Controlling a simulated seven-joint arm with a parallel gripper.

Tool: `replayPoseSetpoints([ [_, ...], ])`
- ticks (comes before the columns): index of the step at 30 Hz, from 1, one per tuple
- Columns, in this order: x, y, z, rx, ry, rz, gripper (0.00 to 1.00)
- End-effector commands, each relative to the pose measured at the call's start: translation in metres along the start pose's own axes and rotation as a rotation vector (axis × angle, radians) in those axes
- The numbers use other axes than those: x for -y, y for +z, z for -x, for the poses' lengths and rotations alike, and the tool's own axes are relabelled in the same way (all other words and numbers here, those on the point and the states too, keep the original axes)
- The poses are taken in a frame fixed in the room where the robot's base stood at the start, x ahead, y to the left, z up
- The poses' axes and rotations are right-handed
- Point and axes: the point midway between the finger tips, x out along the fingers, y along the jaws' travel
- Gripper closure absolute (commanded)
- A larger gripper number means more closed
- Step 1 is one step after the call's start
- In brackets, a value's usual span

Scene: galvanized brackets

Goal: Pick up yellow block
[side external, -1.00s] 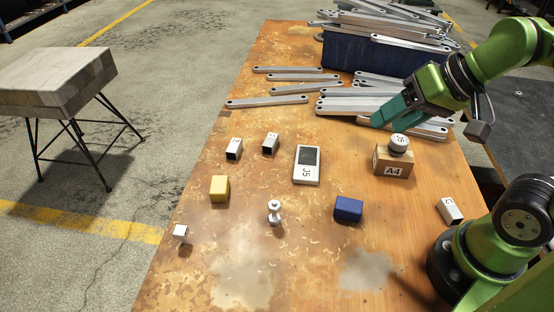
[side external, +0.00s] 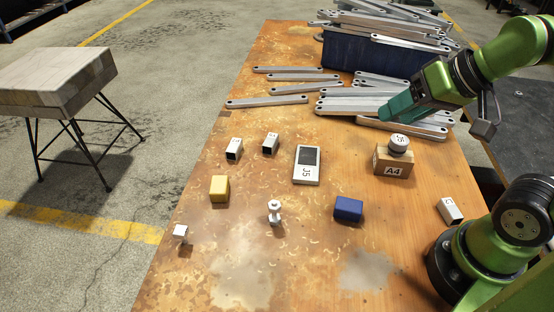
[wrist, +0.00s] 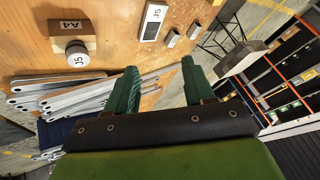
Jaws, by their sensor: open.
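The yellow block (side external: 219,189) sits on the left part of the worn wooden table, apart from the other items. My gripper (side external: 385,114) is up at the right, over the galvanized brackets, well away from the yellow block. In the wrist view its two green fingers (wrist: 160,85) are spread apart with nothing between them. The yellow block does not show in the wrist view.
A blue block (side external: 348,209), a white knobbed piece (side external: 275,212), a J5 device (side external: 307,165) and an A4 box (side external: 393,162) with a round piece on top stand on the table. Brackets (side external: 375,105) and a blue bin (side external: 372,54) fill the back.

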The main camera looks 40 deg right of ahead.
Motion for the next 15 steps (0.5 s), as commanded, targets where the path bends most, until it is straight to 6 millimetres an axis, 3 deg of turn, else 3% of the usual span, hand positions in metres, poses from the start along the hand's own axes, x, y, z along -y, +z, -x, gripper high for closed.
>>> replayPoseSetpoints([
  [1,0.000,0.000,0.000,0.000,0.000,0.000,0.40],
  [4,0.000,0.000,0.000,0.000,0.000,0.000,0.28],
  [12,0.001,0.001,0.000,0.003,-0.003,0.005,0.28],
  [15,0.004,0.008,-0.012,0.058,0.002,0.019,0.28],
])
